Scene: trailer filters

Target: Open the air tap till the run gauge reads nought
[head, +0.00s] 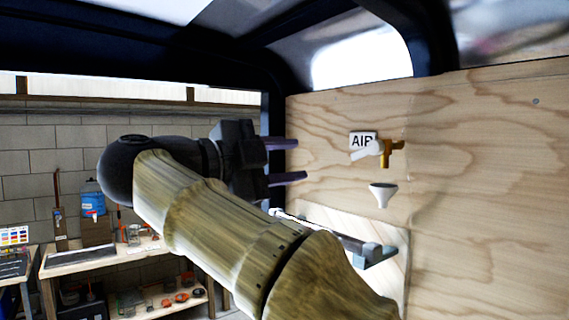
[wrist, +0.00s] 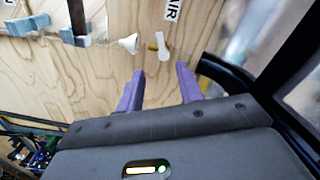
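The air tap is a brass fitting (head: 392,153) with a white lever (head: 367,149), on the plywood wall beside an "AIR" label (head: 357,138). The lever slants down to the left in the head view. In the wrist view the white lever (wrist: 162,45) and the label (wrist: 173,9) lie beyond my fingertips. My gripper (head: 301,159) is open and empty, its two purple fingers apart and pointing at the wall, left of the tap. It also shows in the wrist view (wrist: 161,70), apart from the lever. I cannot make out a run gauge in either view.
A white funnel-shaped piece (head: 382,194) sticks out below the tap. Lower on the wall is a rail with grey-blue blocks (head: 372,255). A dark frame post (head: 274,120) stands at the wall's left edge. A workbench (head: 100,257) stands farther back left.

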